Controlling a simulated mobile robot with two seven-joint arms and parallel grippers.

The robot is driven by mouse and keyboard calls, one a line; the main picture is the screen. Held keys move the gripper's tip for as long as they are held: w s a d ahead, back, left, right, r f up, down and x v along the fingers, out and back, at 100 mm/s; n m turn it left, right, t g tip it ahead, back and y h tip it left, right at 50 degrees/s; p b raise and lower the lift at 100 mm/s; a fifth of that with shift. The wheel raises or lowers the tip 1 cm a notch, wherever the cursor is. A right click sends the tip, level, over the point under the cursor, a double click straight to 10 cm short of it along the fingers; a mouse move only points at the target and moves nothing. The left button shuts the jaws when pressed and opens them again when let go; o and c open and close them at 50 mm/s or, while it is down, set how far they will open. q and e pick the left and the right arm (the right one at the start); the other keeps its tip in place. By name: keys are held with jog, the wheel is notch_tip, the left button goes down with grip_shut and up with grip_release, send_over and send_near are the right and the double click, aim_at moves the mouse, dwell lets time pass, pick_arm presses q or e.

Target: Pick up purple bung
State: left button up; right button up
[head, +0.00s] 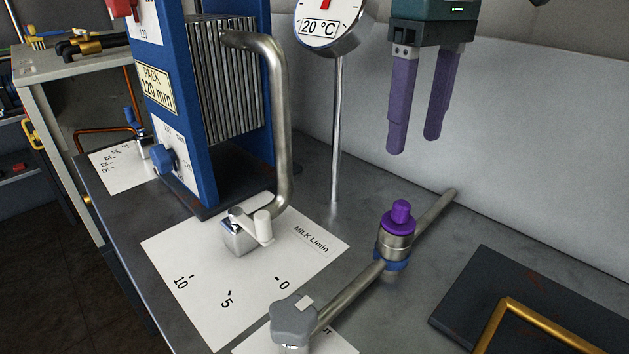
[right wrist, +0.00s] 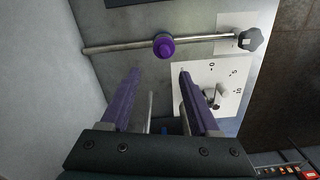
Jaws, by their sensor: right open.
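The purple bung (head: 400,214) sits upright in the metal collar (head: 394,243) of a fitting on a horizontal pipe, with a blue ring below the collar. My right gripper (head: 412,145) hangs above and a little behind the bung, pointing down, its two purple fingers apart and empty. In the right wrist view the bung (right wrist: 164,46) lies beyond the open fingertips (right wrist: 158,72), roughly midway between them sideways. The fingers do not touch it. My left gripper is not in view.
A grey knob (head: 293,318) ends the pipe at the front. A dial gauge (head: 329,25) on a thin post and a blue plate pack (head: 182,150) with a curved pipe stand left. A dark tray with a brass-coloured handle (head: 540,327) lies right. A wall (head: 540,130) rises behind.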

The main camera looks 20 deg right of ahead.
aim_at(403, 202)
jog(key=f, duration=0.3)
jog(key=shift+w+a+f, duration=0.1)
jog(key=shift+a+f, duration=0.1)
jog(key=shift+f, duration=0.15)
jog(key=f, duration=0.3)
jog(key=s+f, duration=0.1)
jog(key=f, duration=0.1)
jog(key=shift+a+f, duration=0.1)
jog(key=shift+f, duration=0.2)
grip_shut()
